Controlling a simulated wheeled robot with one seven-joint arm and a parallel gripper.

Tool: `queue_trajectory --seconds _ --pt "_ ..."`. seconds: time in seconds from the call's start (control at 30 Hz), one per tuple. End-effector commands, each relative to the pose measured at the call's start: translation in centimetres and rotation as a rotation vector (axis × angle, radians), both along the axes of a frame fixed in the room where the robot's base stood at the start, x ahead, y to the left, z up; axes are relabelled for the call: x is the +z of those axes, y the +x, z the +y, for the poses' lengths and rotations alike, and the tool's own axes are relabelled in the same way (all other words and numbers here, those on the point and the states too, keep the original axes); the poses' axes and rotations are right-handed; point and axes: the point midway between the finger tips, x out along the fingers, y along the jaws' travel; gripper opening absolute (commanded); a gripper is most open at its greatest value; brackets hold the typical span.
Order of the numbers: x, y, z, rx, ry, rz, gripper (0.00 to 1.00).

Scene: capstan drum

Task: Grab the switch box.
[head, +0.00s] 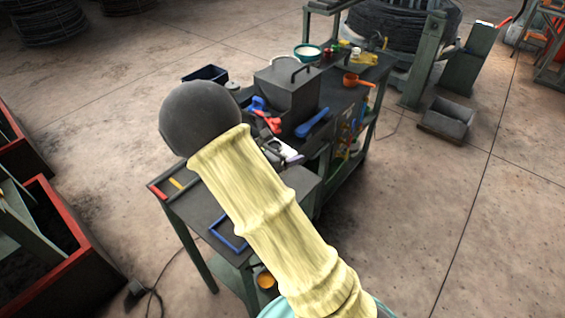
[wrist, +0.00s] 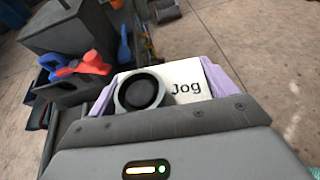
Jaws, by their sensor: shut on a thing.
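The switch box (wrist: 188,72) has a white face with the word "Jog" and a round black button in a grey ring. In the wrist view it sits between the two pale purple fingers of my gripper (wrist: 163,84), which is shut on it. The lower part of the box is hidden behind the gripper's grey housing. In the head view my yellow-sleeved arm covers most of the gripper area, and I cannot tell there whether the box touches the table.
A small dark table (head: 200,207) holds a blue frame (head: 228,235). Beyond it, a workbench carries a grey lidded box (head: 287,88), red and blue tools and an orange scoop (head: 357,80). A red-edged bin (head: 62,262) stands at left. The floor at right is mostly open.

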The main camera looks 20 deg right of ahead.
Motion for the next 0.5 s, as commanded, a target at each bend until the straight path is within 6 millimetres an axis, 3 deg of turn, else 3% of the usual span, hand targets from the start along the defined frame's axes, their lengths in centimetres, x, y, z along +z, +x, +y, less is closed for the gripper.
queue_trajectory --seconds 0.13,0.5 --pt "0.91 0.01 0.00 0.001 -0.001 -0.002 0.42" --pt "1.01 0.01 -0.02 0.000 -0.002 -0.001 0.42"
